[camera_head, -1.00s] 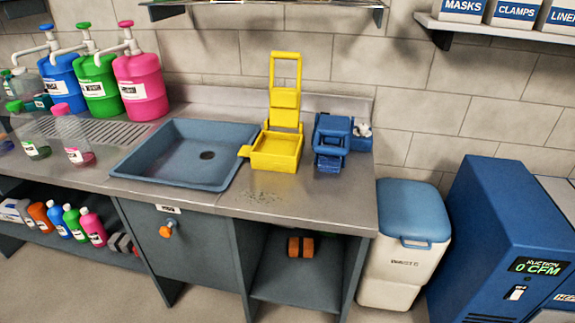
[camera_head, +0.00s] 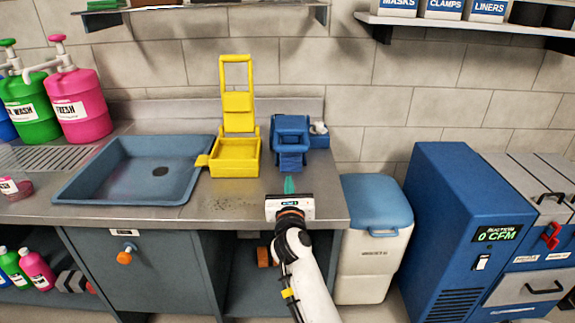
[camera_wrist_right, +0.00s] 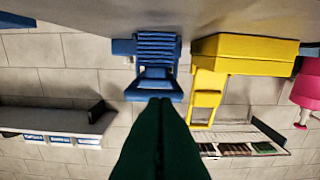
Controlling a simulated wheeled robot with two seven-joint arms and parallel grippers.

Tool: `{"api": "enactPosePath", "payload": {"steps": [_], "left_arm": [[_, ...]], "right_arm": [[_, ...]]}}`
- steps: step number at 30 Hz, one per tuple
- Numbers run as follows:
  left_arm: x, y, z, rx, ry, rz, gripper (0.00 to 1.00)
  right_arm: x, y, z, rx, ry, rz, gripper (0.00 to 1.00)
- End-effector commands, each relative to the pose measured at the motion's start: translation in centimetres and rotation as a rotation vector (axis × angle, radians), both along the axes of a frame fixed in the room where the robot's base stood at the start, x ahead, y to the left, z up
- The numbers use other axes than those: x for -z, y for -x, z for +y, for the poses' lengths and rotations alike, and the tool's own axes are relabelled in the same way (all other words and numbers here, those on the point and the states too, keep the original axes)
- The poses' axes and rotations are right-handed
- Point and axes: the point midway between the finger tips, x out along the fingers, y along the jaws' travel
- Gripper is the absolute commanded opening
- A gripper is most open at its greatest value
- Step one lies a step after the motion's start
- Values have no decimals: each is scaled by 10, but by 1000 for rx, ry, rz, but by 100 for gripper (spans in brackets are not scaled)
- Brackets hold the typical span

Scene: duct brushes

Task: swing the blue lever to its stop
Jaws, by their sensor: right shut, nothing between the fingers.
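A blue wringer-like device (camera_head: 290,158) stands on the steel counter near its right end. Its upper blue frame (camera_head: 290,123), which looks like the lever, sits folded low over the body. The device also shows upside down in the right wrist view (camera_wrist_right: 157,50), with the frame part (camera_wrist_right: 154,88) towards the fingertips. My right gripper (camera_head: 289,181) is shut and empty, just in front of the device. In the wrist view its dark green fingers (camera_wrist_right: 160,103) point at the frame; whether they touch it I cannot tell. My left gripper is not in view.
A yellow wringer (camera_head: 234,160) with its handle upright stands close on the left of the blue one. A small blue-and-white item (camera_head: 319,135) sits at its right. A sink (camera_head: 130,170) lies further left, and a waste bin (camera_head: 375,225) stands beyond the counter's right end.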

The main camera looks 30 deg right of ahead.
Motion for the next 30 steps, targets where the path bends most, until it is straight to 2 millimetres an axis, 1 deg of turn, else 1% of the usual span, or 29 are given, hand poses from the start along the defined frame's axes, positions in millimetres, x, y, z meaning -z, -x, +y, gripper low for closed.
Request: {"api": "enactPosePath", "payload": {"steps": [2,5,15,18,24,30], "left_arm": [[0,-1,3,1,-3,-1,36],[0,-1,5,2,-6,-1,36],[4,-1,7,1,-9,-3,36],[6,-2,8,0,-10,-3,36],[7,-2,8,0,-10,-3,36],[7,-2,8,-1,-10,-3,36]], "right_arm": [[1,-3,-3,5,-42,-6,0],[0,-11,-8,6,-48,-6,0],[-2,-62,-40,6,-44,-5,0],[-2,-74,-47,6,-43,-5,0],[-3,-86,-54,5,-43,-4,0],[-4,-86,-54,4,-43,-4,0]]}}
